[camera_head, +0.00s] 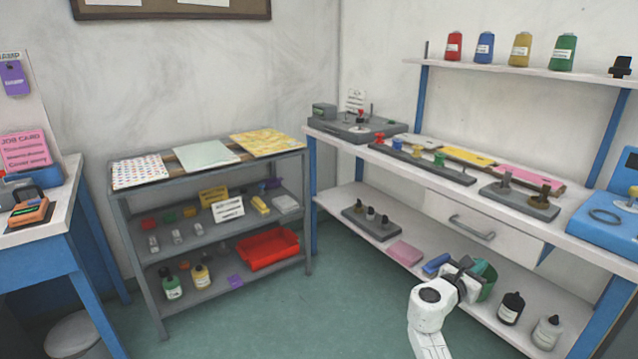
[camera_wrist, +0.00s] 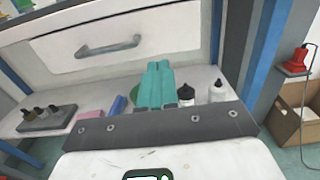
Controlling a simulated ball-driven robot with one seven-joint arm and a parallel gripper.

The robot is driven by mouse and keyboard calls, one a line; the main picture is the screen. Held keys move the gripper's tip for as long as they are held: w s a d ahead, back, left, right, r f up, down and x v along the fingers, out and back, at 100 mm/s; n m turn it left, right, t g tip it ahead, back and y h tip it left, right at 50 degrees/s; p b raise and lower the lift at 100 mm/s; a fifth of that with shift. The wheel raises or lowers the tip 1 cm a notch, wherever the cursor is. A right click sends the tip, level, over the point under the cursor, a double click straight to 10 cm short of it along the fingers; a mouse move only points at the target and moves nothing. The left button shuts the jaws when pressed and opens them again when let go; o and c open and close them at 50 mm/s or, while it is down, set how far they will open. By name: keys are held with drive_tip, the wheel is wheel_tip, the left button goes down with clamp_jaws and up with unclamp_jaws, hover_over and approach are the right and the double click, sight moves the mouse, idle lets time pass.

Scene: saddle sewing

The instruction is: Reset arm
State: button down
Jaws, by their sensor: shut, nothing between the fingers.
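My gripper (camera_head: 480,268) is at the lower right in the head view, in front of the lower shelf of the right-hand bench. In the wrist view its two teal fingers (camera_wrist: 158,68) lie side by side, shut and empty. They point toward the bench, below the drawer. A green thing (camera_wrist: 133,95) is partly hidden behind the fingers on the lower shelf.
The white drawer (camera_head: 470,222) has a grey handle. On the lower shelf are a pink block (camera_head: 405,253), a blue roll (camera_head: 436,264), a black bottle (camera_head: 511,308) and a grey-white bottle (camera_head: 547,332). Green floor (camera_head: 340,310) is open left of my arm.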

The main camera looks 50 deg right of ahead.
drive_tip(key=a+f+m+t+y, duration=0.2)
drive_tip(key=a+f+m+y, duration=0.25)
drive_tip(key=a, duration=0.75)
drive_tip(key=a+f+m+t+y, duration=0.1)
drive_tip(key=a+f+m+y, duration=0.4)
drive_tip(key=a, duration=0.7)
drive_tip(key=a+f+m+t+y, duration=0.2)
drive_tip(key=a+f+m+y, duration=0.3)
drive_tip(key=a, duration=0.7)
drive_tip(key=s+a+m+y, duration=0.1)
drive_tip(key=s+a+y, duration=0.25)
drive_tip(key=a, duration=0.65)
wheel_tip(320, 180, up, 12)
drive_tip(key=p, duration=1.2)
drive_tip(key=shift+s+h, duration=0.2)
drive_tip(key=shift+h, duration=0.1)
drive_tip(key=shift+f, duration=0.1)
